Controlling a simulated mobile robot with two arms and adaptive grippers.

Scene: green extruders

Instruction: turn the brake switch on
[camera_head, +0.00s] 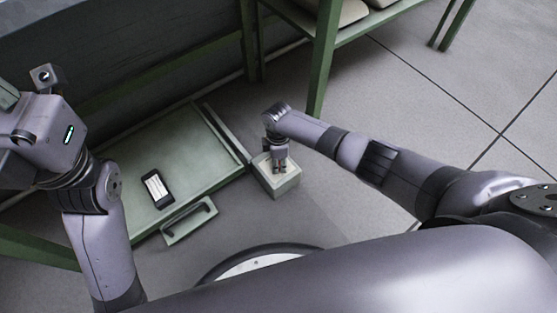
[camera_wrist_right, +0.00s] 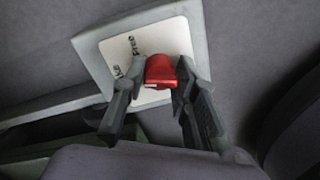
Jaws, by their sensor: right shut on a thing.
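The brake switch is a red knob (camera_wrist_right: 161,69) on a white plate (camera_wrist_right: 160,38) with dark lettering, on top of a pale grey-green box. The box (camera_head: 284,186) also shows in the head view, beside the right end of the green table. My right gripper (camera_head: 280,169) points down onto the box top. In the right wrist view my right gripper (camera_wrist_right: 160,78) has one finger on each side of the red knob and is shut on it. The fingers hide the knob's sides, and its setting cannot be read. My left arm is at the left, with no fingers showing.
A green table top (camera_head: 185,150) lies left of the box, with a black phone-like device (camera_head: 156,188) on it. A handle (camera_head: 190,222) sticks out at its front edge. A green rack (camera_head: 325,50) stands behind. The tiled floor (camera_head: 450,90) at the right is clear.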

